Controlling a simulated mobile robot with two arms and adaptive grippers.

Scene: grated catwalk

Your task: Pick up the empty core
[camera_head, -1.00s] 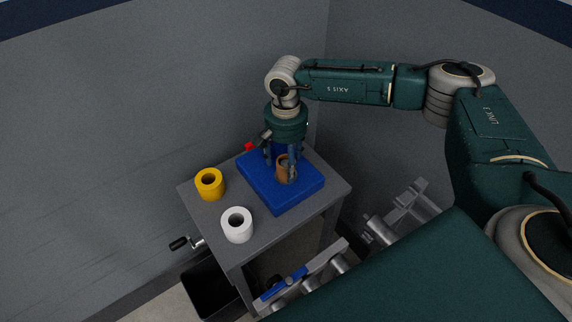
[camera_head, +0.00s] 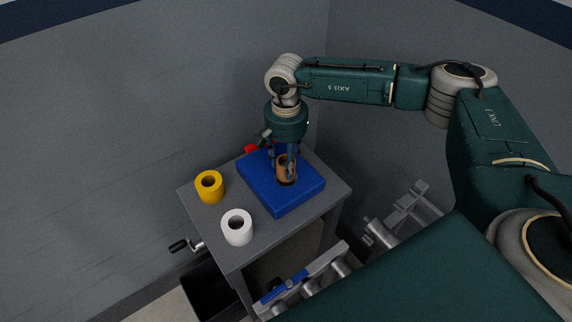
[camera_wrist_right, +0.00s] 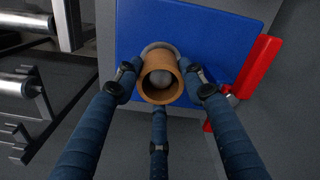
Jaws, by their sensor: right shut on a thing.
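The empty core (camera_head: 281,165) is a short brown cardboard tube, standing about upright over the blue block (camera_head: 305,189). A dark round base shows just under it in the head view. My right gripper (camera_head: 284,172) reaches down from above, shut on the core with its fingers around the outside. In the right wrist view the core (camera_wrist_right: 160,97) sits between the fingers, and a grey rounded post tip (camera_wrist_right: 160,78) shows inside its opening. I cannot tell exactly how far the core is above the base. My left gripper is not in view.
A yellow roll (camera_head: 209,186) and a white roll (camera_head: 237,227) stand on the grey table (camera_head: 228,255) left of the block. A red handle (camera_wrist_right: 259,66) lies beside the block. A black bin (camera_head: 212,292) and metal rollers (camera_head: 340,263) are below; walls stand behind.

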